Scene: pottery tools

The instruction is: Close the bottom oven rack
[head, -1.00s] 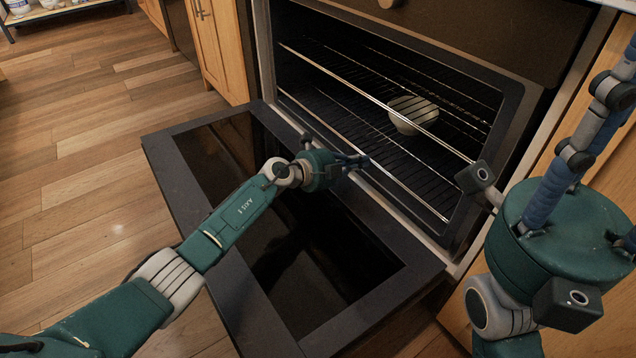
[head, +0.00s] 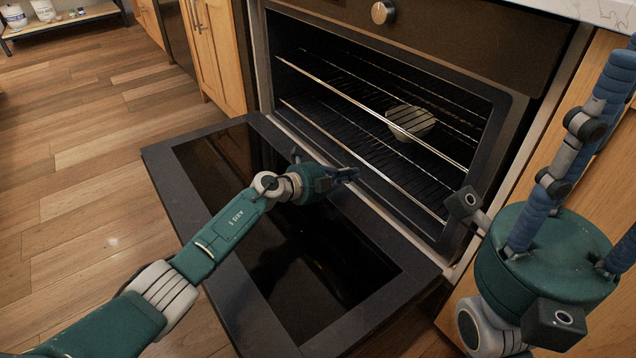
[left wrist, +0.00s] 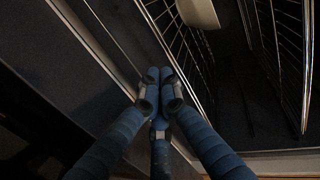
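The oven stands open with its door (head: 205,262) folded down flat. The bottom oven rack (head: 352,150) is a wire rack inside the cavity, its front bar close to the opening. A pale bowl (head: 410,123) shows through the upper rack's wires, and in the left wrist view (left wrist: 198,12). My left gripper (head: 352,174) is over the inner edge of the door, in front of the bottom rack. Its blue fingertips (left wrist: 160,77) come together and hold nothing visible. My right gripper (head: 572,150) is at the right, beside the oven; its fingertips run out of view.
An upper wire rack (head: 350,99) sits above the bottom one. Wooden cabinets (head: 217,50) flank the oven. The open door reaches out over the floor under my left arm. The wooden floor (head: 85,190) at left is clear. A low shelf (head: 70,19) stands far back.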

